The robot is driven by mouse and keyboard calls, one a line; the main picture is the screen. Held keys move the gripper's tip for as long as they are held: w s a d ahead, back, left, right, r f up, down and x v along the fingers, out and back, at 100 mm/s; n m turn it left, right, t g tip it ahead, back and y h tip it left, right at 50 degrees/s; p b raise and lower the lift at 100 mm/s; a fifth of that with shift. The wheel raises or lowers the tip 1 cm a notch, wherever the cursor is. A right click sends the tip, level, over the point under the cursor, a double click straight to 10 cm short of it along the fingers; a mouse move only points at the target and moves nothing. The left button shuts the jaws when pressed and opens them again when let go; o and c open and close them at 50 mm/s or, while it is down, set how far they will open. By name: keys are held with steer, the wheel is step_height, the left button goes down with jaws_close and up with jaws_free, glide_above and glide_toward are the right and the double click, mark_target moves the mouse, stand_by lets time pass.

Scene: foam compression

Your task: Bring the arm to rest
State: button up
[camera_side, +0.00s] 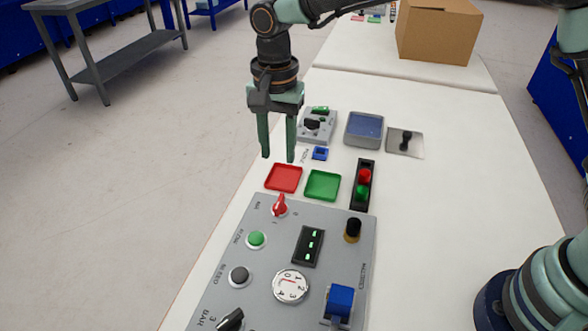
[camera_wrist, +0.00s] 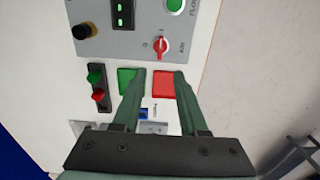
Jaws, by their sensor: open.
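My gripper (camera_side: 277,158) hangs pointing down above the far end of the control panel, with its two green fingers apart and nothing between them. In the side view its fingertips show just above and behind the red square tray (camera_side: 283,178). A green square tray (camera_side: 322,186) lies beside the red one. In the wrist view my gripper (camera_wrist: 155,78) has its fingertips overlapping the edges of the green tray (camera_wrist: 126,77) and the red tray (camera_wrist: 163,84). I cannot tell its exact height above the table.
The grey control panel (camera_side: 266,230) carries a red knob (camera_side: 280,207), buttons and a dial. A red and green light block (camera_side: 363,186), a small blue block (camera_side: 320,153) and a blue-topped box (camera_side: 364,129) stand nearby. A cardboard box (camera_side: 435,32) sits farther back.

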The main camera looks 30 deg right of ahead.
steer(key=s+d+r+n+t, duration=0.25)
steer(key=s+d+r, duration=0.2)
steer(key=d, duration=0.45)
steer(key=s+d+r+n+t, duration=0.1)
steer(key=s+d+r+n, duration=0.25)
steer(key=d+r, duration=0.45)
steer(key=s+d+f+n+t, duration=0.2)
steer(key=s+d+f+n, duration=0.1)
steer(key=s+d, duration=0.3)
steer(key=shift+d+f, duration=0.25)
steer(key=shift+d, duration=0.5)
